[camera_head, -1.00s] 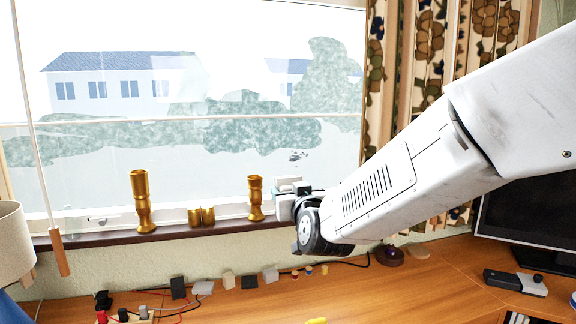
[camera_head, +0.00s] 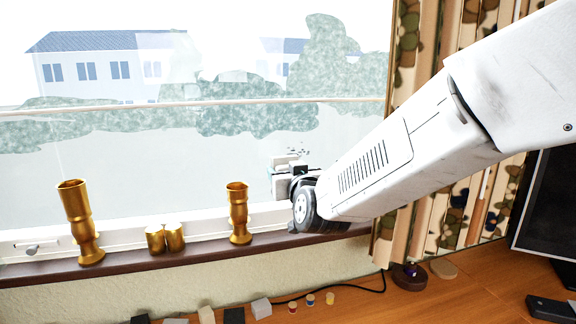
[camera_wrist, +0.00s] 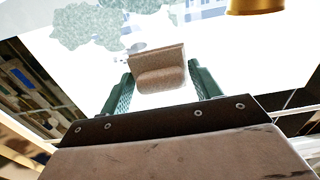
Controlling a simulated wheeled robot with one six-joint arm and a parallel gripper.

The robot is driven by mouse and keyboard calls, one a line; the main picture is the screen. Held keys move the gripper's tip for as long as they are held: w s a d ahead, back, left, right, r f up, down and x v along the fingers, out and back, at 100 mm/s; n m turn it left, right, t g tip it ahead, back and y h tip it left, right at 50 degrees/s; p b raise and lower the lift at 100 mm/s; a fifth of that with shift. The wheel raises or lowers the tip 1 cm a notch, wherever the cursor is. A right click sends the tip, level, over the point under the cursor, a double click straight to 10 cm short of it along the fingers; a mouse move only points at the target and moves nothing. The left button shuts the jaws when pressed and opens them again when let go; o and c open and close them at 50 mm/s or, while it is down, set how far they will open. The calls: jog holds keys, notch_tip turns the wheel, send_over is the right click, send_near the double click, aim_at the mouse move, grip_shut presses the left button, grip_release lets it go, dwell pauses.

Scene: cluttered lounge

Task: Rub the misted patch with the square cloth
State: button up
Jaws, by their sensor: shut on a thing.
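My gripper (camera_head: 281,172) is in front of the window, right of the taller brass cups and above the sill. In the wrist view my gripper (camera_wrist: 160,88) has its green fingers shut on a tan, block-like pad (camera_wrist: 160,68), which I take to be the square cloth. The pad shows pale (camera_head: 284,160) in the head view. I cannot tell whether it touches the glass. The window (camera_head: 120,150) has a faint pale rectangle (camera_head: 157,55) at upper left of the gripper; whether this is the misted patch I cannot tell.
Two tall brass cups (camera_head: 80,222) (camera_head: 238,212) and two small ones (camera_head: 165,238) stand on the sill (camera_head: 200,253). Patterned curtains (camera_head: 408,215) hang right of my gripper. A wooden desk (camera_head: 440,290) with a monitor (camera_head: 545,205) and small blocks lies below.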

aim_at(311, 154)
jog(key=x, duration=0.6)
jog(key=shift+w, duration=0.15)
jog(key=shift+x, duration=1)
dwell(0.7)
jog(key=shift+w+d, duration=0.45)
jog(key=shift+d, duration=1.25)
jog(key=shift+w+d, duration=0.5)
jog(key=shift+d, duration=1.15)
jog(key=shift+w+d, duration=0.45)
jog(key=shift+d, duration=1.25)
jog(key=shift+w, duration=0.1)
jog(key=shift+a, duration=0.1)
jog(key=shift+s+a, duration=0.2)
jog(key=shift+a, duration=0.7)
jog(key=shift+s+a, duration=0.25)
jog(key=shift+a, duration=0.7)
jog(key=shift+c, duration=0.4)
jog(key=shift+s+a, duration=0.35)
jog(key=shift+a, duration=0.7)
jog(key=shift+s+a, duration=0.35)
jog(key=shift+a, duration=0.75)
jog(key=shift+s+a, duration=0.35)
jog(key=shift+a, duration=0.7)
jog(key=shift+w+r, duration=0.1)
